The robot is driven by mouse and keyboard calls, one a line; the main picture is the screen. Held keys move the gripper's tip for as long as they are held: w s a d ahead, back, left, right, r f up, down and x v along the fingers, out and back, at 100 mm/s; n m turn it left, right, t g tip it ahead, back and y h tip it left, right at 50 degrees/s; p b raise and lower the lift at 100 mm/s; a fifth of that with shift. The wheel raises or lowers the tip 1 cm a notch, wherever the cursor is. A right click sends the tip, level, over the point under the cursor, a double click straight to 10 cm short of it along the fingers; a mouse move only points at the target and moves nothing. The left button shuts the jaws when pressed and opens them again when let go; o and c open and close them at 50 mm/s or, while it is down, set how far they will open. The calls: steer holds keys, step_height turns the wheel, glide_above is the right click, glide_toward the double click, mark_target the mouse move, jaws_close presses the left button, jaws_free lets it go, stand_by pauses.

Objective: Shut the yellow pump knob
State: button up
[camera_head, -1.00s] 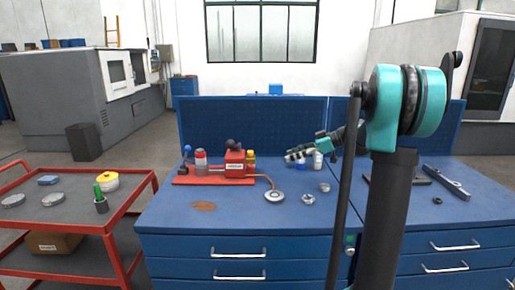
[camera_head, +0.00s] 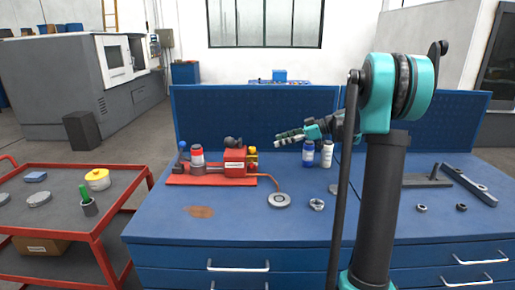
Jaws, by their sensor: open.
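The red pump unit (camera_head: 234,162) stands on a red base plate (camera_head: 190,180) on the blue workbench. A small yellow knob (camera_head: 252,151) sits at the right side of the pump's red block, with a yellow part below it. A dark round knob tops the block, and a blue-topped part and a red-and-white cylinder (camera_head: 197,156) stand to its left. My gripper (camera_head: 280,137) is open and empty, to the right of the yellow knob in the picture and a little higher. It points left and appears clear of the pump.
A round metal disc (camera_head: 280,200) and a nut (camera_head: 316,204) lie in front of the pump. A red cart (camera_head: 60,210) stands at the left. The bench's front is largely clear.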

mark_target(257, 154)
steer(key=x, duration=1.1)
steer(key=shift+s, duration=0.1)
jaws_close()
